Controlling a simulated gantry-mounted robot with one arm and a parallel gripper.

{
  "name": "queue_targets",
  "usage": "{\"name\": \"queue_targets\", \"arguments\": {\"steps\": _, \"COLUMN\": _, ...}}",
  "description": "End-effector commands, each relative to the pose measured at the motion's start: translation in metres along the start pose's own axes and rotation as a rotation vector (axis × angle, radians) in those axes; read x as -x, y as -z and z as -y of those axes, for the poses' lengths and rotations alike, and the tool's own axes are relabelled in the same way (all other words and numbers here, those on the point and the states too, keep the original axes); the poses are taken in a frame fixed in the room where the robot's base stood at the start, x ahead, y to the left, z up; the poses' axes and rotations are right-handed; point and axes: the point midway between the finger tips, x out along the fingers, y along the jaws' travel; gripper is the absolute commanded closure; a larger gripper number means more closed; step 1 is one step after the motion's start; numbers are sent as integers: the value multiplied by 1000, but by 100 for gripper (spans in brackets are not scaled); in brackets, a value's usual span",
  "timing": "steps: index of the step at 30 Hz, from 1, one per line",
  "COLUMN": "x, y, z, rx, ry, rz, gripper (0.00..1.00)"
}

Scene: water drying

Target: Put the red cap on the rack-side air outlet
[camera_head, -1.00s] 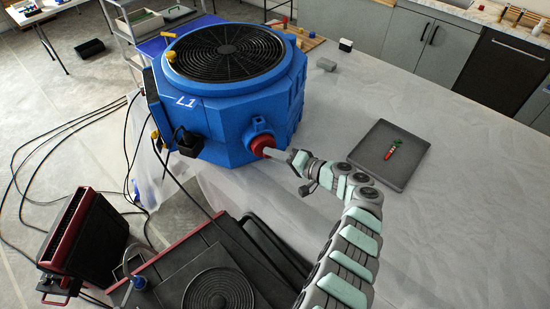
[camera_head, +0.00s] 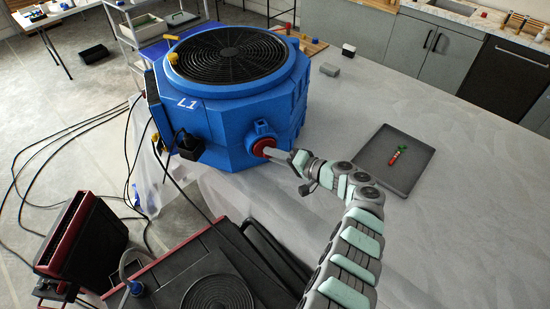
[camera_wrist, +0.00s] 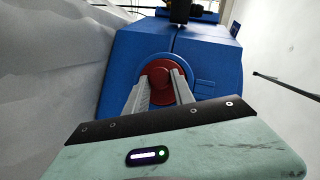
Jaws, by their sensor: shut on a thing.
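The red cap (camera_head: 260,147) sits at the round blue air outlet (camera_head: 262,127) on the side of the large blue machine (camera_head: 225,115). In the wrist view the red cap (camera_wrist: 158,73) is framed by the outlet's blue ring. My gripper (camera_head: 268,151) is shut on the cap, its fingers pointing left into it. In the wrist view my gripper's two grey fingers (camera_wrist: 160,88) reach the cap's face and cover part of it. How deep the cap sits in the outlet cannot be told.
Black and red equipment (camera_head: 185,270) stands in the front left, with cables on the floor. The table right of the machine is mostly clear.

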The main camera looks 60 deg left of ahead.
Motion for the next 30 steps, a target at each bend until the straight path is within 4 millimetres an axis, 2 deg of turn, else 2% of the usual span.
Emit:
{"name": "queue_targets", "arguments": {"steps": 16, "x": -8, "y": 5, "z": 0, "rx": 2, "ry": 1, "rz": 1, "gripper": 100}}
{"name": "queue_targets", "arguments": {"steps": 17, "x": -8, "y": 5, "z": 0, "rx": 2, "ry": 1, "rz": 1, "gripper": 69}}
{"name": "queue_targets", "arguments": {"steps": 26, "x": -8, "y": 5, "z": 1, "rx": 1, "ry": 1, "rz": 0, "gripper": 45}}
{"name": "queue_targets", "arguments": {"steps": 30, "x": -8, "y": 5, "z": 1, "rx": 0, "ry": 1, "rz": 0, "gripper": 45}}
